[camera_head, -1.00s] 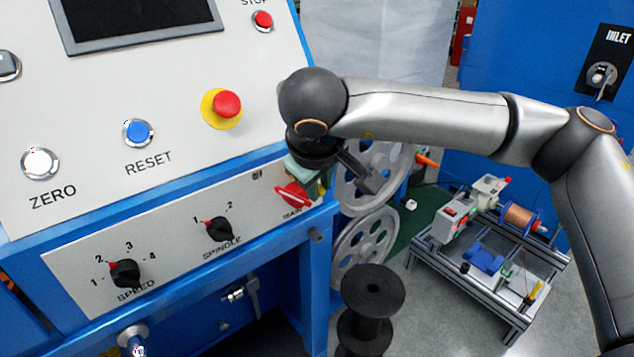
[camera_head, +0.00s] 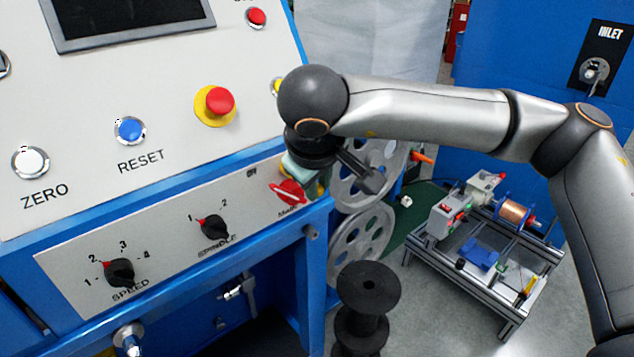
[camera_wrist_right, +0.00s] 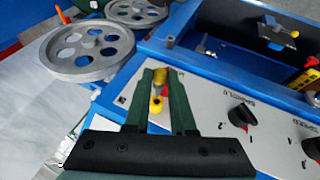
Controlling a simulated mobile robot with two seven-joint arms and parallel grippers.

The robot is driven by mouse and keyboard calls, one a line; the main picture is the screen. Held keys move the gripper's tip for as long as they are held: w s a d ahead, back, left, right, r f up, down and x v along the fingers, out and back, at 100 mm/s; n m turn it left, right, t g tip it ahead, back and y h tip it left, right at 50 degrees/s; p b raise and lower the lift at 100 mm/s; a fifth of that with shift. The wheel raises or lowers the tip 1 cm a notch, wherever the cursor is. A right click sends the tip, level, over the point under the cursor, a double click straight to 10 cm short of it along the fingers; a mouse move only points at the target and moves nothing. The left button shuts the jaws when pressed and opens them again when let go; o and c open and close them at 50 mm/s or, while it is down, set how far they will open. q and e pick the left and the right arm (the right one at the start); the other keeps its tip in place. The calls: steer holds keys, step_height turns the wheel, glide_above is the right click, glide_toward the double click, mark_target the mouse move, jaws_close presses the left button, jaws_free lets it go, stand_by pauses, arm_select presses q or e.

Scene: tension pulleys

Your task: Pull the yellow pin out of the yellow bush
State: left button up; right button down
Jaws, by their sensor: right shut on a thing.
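My right gripper (camera_wrist_right: 164,76) has its two dark green fingers on either side of a brassy yellow pin (camera_wrist_right: 160,78) at their tips. A brighter yellow part with red on it (camera_wrist_right: 155,105) shows between the fingers, nearer the palm in the picture. I cannot tell whether the yellow bush is part of this, or how deep the pin sits. In the head view my right gripper (camera_head: 304,168) is at the lower right corner of the panel, beside the red MAIN switch (camera_head: 289,191). The wrist hides most of the pin and bush there. My left gripper is not in view.
The control panel (camera_head: 160,228) carries the SPINDLE knob (camera_head: 213,227) and SPEED knob (camera_head: 119,271). Grey spoked pulleys (camera_head: 362,243) stand right of its blue frame. A black spool (camera_head: 367,290) and a small bench (camera_head: 470,280) with a copper coil stand on the floor.

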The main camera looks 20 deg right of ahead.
arm_select(q)
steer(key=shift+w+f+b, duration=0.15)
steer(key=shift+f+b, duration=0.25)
steer(key=shift+b, duration=0.05)
arm_select(e)
steer(key=s, duration=0.2)
steer(key=s+d, duration=0.1)
steer(key=shift+s+d, duration=0.2)
steer(key=shift+s, duration=0.15)
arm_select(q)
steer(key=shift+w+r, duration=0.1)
arm_select(e)
steer(key=shift+f, duration=0.1)
